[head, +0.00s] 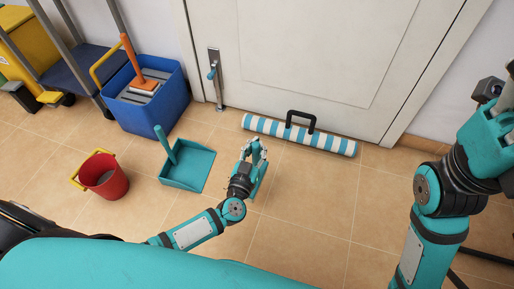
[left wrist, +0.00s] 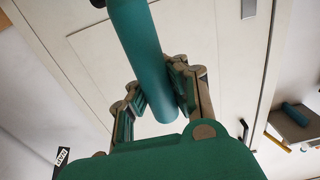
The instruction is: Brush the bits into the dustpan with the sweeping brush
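The teal dustpan (head: 187,168) lies on the tiled floor left of my left gripper in the head view, its handle standing up at the back. My left gripper (head: 256,150) is apart from it, to its right. In the left wrist view the gripper's fingers (left wrist: 157,95) close on both sides of a teal cylindrical handle, which I take to be the sweeping brush's handle (left wrist: 143,50). I cannot make out any bits. My right arm shows at the right, but its fingers are not visible.
A red bucket (head: 104,178) stands left of the dustpan. A blue mop bucket (head: 146,112) and a cart (head: 72,72) stand behind. A striped roll (head: 330,143) with a black handle lies along the white door (head: 300,50).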

